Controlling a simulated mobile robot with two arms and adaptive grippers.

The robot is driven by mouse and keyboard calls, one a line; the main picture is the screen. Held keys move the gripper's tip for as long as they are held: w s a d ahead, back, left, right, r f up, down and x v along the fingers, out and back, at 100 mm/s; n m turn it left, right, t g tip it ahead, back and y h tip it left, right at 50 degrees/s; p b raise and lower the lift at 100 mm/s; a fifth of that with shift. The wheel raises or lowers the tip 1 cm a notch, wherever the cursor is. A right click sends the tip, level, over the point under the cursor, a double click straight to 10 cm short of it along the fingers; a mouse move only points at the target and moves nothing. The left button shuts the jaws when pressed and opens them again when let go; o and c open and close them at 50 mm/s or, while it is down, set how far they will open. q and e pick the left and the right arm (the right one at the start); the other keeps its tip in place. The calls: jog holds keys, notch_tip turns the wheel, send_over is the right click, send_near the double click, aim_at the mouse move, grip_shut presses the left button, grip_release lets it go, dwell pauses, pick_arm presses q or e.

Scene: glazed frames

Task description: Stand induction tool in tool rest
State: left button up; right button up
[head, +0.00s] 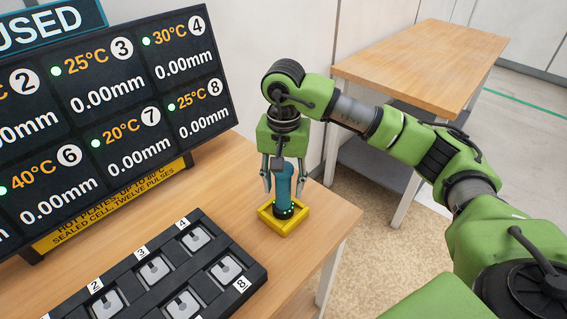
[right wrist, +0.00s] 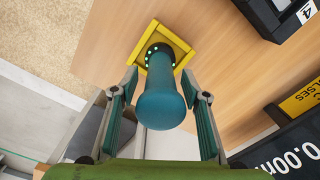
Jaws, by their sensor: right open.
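The induction tool (head: 284,188) is a teal cylinder with a dark lower end and small lit dots. It stands upright in the yellow square tool rest (head: 283,217) near the table's right corner. My right gripper (head: 281,186) points down over it, with one finger on each side. In the right wrist view the tool (right wrist: 161,100) lies between the open fingers with visible gaps, and its dark end is inside the yellow rest (right wrist: 181,45). My left gripper is not in view.
A black tray (head: 250,252) with numbered cells lies left of the tool rest. A large black display (head: 110,100) with temperature and millimetre readings stands behind it. Another wooden table (head: 420,60) stands at the back right, with open floor between.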

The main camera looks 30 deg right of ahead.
notch_tip(320, 180, up, 8)
jog(key=shift+r+b, duration=0.15)
jog(key=shift+b, duration=0.4)
jog(key=shift+r, duration=0.8)
jog(key=shift+f, duration=0.1)
